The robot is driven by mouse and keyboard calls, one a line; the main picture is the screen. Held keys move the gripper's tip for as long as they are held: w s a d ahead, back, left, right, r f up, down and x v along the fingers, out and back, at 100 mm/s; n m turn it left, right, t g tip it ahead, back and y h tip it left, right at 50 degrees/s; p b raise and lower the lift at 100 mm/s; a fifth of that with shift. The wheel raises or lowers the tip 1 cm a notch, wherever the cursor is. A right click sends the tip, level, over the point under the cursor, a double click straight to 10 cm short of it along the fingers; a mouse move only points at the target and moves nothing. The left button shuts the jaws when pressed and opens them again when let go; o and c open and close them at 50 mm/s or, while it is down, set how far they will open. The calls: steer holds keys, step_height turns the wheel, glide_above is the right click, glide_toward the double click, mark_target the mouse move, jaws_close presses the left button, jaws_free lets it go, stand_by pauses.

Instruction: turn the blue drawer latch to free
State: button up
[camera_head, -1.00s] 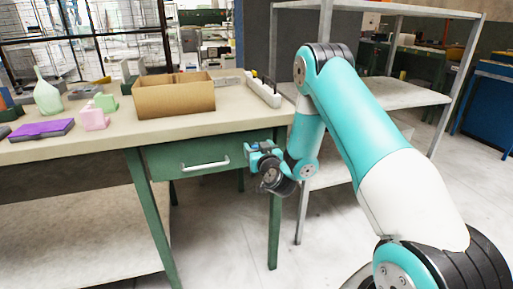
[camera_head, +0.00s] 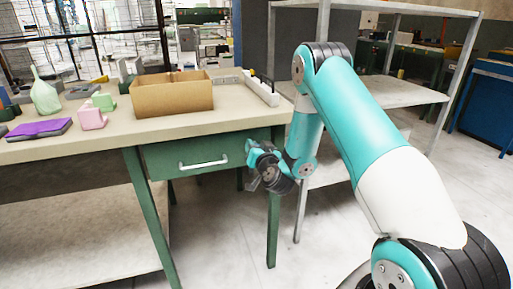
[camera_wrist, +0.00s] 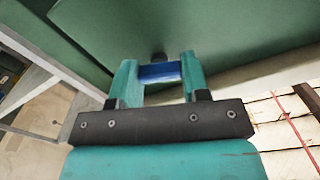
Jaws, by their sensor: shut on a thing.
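The blue drawer latch (camera_wrist: 160,73) is a short blue bar in the wrist view, lying crosswise between the two teal fingers of my gripper (camera_wrist: 160,80). My gripper is shut on it, with one finger at each end. A small dark round part shows just behind the bar, by the green surface. In the head view my gripper (camera_head: 252,152) is at the right end of the green drawer front (camera_head: 165,162), below the tabletop edge. The latch is hidden there by the gripper. The drawer has a pale bar handle (camera_head: 203,164) and looks closed.
The table (camera_head: 110,138) holds an open cardboard box (camera_head: 172,101), a white power strip (camera_head: 262,92), a purple-topped slab (camera_head: 41,129), a pink block (camera_head: 92,118) and a pale green bottle (camera_head: 45,95). A grey shelf rack (camera_head: 400,97) stands to the right, behind my arm.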

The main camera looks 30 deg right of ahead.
steer(key=shift+f+m+b, duration=0.1)
steer(key=shift+m+b, duration=0.75)
steer(key=shift+m, duration=6.25)
steer(key=o, duration=0.9)
